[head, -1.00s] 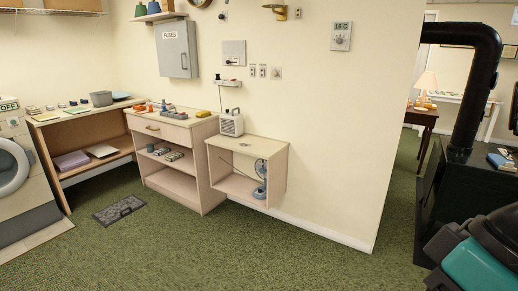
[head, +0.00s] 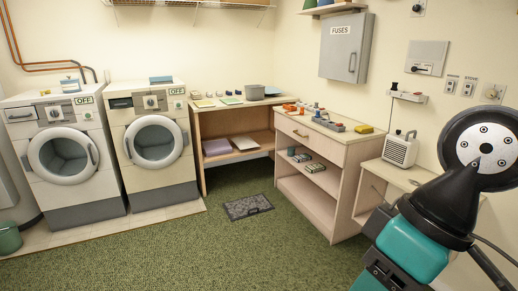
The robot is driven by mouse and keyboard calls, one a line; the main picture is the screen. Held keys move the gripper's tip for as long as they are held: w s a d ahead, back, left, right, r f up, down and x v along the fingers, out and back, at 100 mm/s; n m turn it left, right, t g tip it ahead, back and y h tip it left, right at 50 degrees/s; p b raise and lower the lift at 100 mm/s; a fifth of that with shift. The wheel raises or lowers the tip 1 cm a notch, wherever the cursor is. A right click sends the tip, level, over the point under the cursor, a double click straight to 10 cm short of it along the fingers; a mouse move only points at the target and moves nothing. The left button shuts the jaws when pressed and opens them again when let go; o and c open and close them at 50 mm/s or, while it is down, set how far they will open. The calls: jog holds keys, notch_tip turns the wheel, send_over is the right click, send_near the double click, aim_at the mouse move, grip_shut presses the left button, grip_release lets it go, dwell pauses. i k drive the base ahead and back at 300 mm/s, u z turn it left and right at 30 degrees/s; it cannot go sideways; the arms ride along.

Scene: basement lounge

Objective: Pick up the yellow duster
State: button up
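A small yellow block-like thing (head: 363,129) lies on the right end of the drawer cabinet's top. A flat pale-yellow piece (head: 204,103) lies on the left part of the corner table. Both are small, and I cannot tell for sure which of them is the duster. My arm shows at the right edge, in front of the low shelf unit. My gripper's fingers are not in view, and nothing held is visible.
The drawer cabinet (head: 322,150) also bears several small items, and a white appliance (head: 400,149) stands right of it. The corner table (head: 196,142) has a grey box (head: 255,92). Two washers (head: 154,150) stand left. Green carpet is open in front, with a dark mat (head: 247,207).

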aim_at(362, 130)
jog(key=u, duration=0.2)
jog(key=i, duration=2.1)
jog(key=z, duration=0.55)
jog(key=i, duration=1.75)
jog(key=z, duration=1.1)
jog(key=i, duration=0.55)
jog(key=z, duration=0.25)
